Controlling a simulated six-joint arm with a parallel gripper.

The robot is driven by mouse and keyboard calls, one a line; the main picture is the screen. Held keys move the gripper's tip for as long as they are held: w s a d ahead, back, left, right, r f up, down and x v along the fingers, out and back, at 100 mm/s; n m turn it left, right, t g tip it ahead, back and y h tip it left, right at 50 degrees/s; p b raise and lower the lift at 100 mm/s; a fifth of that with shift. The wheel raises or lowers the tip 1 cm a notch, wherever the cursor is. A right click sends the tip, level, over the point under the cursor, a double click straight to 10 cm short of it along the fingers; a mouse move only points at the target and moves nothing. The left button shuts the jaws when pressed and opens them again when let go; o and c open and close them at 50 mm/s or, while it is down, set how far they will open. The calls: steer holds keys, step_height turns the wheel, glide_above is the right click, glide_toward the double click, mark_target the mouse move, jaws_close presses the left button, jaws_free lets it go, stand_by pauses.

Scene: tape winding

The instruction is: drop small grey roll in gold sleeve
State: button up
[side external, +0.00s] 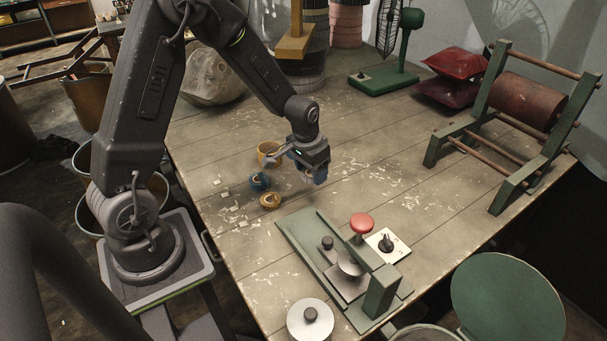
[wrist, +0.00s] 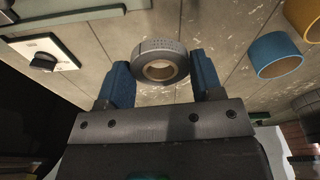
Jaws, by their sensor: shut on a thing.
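The small grey roll (wrist: 160,48) is held between the blue fingers of my gripper (wrist: 163,76) in the wrist view, its round hole showing. In the side view my gripper (side external: 313,176) is over the table, and the roll is hard to make out there. A gold sleeve (wrist: 290,14) is cut by the top right edge of the wrist view, apart from the gripper.
A green fixture (side external: 306,236) with a red knob (side external: 361,224) stands in front. A green rack (side external: 498,75) with a brown roller is at the right.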

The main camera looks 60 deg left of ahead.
steer(key=a+n, duration=0.5)
steer(key=a, duration=1.7)
steer(key=shift+s+d+f+y, duration=0.1)
steer(key=shift+s+f+y, duration=0.1)
steer(key=shift+f, duration=0.65)
steer(key=shift+s+f+y, duration=0.1)
steer(key=shift+s+f, duration=0.1)
steer(key=shift+f, duration=0.65)
steer(key=shift+f, duration=0.1)
steer(key=o, duration=1.2)
steer(key=shift+c, duration=0.2)
